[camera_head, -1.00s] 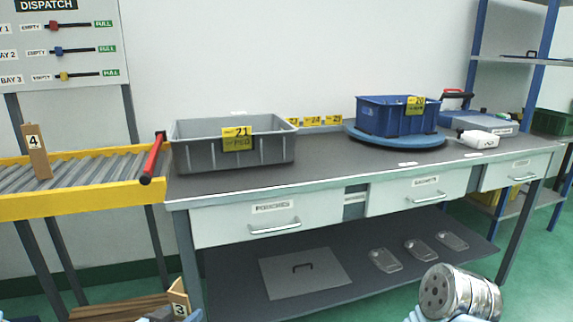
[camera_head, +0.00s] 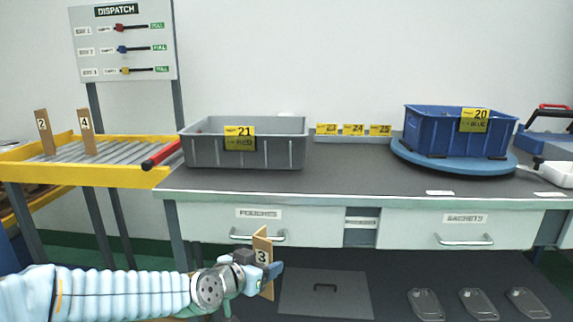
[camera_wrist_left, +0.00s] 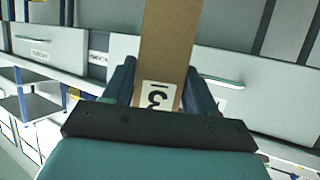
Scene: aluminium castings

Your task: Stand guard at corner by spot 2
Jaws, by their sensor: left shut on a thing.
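My left gripper (camera_head: 264,270) is shut on a brown board marked 3 (camera_head: 260,243), in front of the bench's drawers. The left wrist view shows the board (camera_wrist_left: 168,40) between the two fingers (camera_wrist_left: 160,88), its label upside down there. Two similar brown boards stand upright at the yellow-edged roller conveyor (camera_head: 120,176) on the left: one marked 2 (camera_head: 44,134) and one marked 4 (camera_head: 86,133). The lower ends of these boards are partly hidden by the conveyor's edge. My right gripper is not in view.
A red bar (camera_head: 161,155) is at the conveyor's right end, close to the bench (camera_head: 340,178). The bench carries a grey bin 21 (camera_head: 275,153) and a blue bin 20 (camera_head: 430,135) on a blue disc (camera_head: 455,172). A dispatch board (camera_head: 125,45) stands behind the conveyor.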

